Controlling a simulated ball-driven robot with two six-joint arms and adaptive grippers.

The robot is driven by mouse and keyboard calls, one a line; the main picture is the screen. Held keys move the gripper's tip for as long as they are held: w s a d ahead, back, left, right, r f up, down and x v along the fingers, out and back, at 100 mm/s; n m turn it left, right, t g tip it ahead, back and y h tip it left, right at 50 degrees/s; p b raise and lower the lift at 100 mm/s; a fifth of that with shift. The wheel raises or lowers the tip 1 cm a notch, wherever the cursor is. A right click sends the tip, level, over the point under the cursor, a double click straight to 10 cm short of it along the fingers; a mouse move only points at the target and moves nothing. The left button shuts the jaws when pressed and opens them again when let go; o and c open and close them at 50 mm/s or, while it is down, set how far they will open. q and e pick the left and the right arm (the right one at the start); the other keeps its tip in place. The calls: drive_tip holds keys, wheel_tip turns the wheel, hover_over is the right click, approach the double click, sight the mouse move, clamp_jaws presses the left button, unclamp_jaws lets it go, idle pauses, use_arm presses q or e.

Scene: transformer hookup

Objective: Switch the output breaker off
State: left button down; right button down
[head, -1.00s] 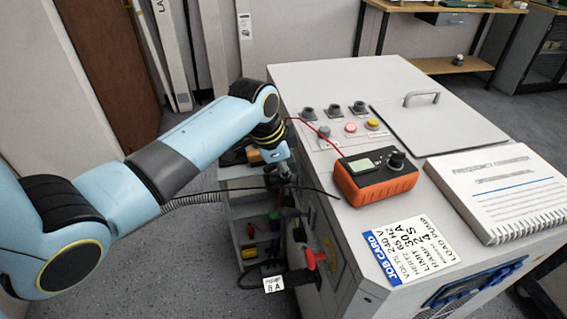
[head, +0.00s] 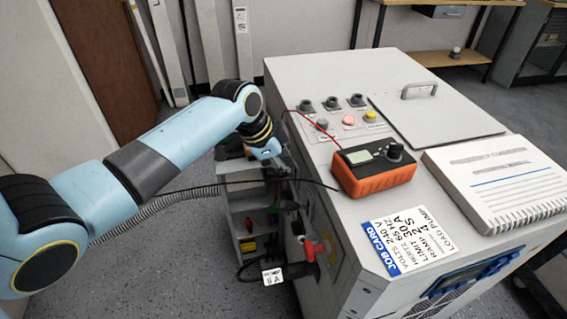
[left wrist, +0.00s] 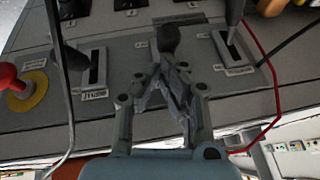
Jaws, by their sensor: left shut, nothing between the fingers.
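My left gripper (head: 284,164) is at the near left side face of the grey cabinet (head: 330,80). In the left wrist view its fingers (left wrist: 165,85) are shut and empty, pointing at a dark round knob (left wrist: 167,39) on the panel; I cannot tell whether they touch it. A slotted breaker with a dark lever (left wrist: 72,58) stands left of the fingers. Another slotted breaker with a lever (left wrist: 234,15) stands to the right. The labels are too small to read, so I cannot tell which is the output breaker. The right gripper is not in view.
A red button on a yellow ring (left wrist: 27,88) sits left on the panel. A red cable (left wrist: 276,100) runs at the right. On the cabinet top lie an orange meter (head: 375,180), job card (head: 415,243) and notebook (head: 500,185). A shelf cart (head: 235,208) stands beside the cabinet.

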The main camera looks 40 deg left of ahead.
use_arm(q)
wheel_tip(320, 180, down, 6)
drive_tip(key=s+a+t+h+b, duration=0.2)
drive_tip(key=t+h+b, duration=0.1)
drive_tip(key=b, duration=0.6)
drive_tip(key=shift+s+a+t+b, duration=0.2)
drive_tip(key=shift+s+t+b, duration=0.15)
drive_tip(key=shift+t+b, duration=0.05)
drive_tip(key=shift+r, duration=0.1)
idle(0.4)
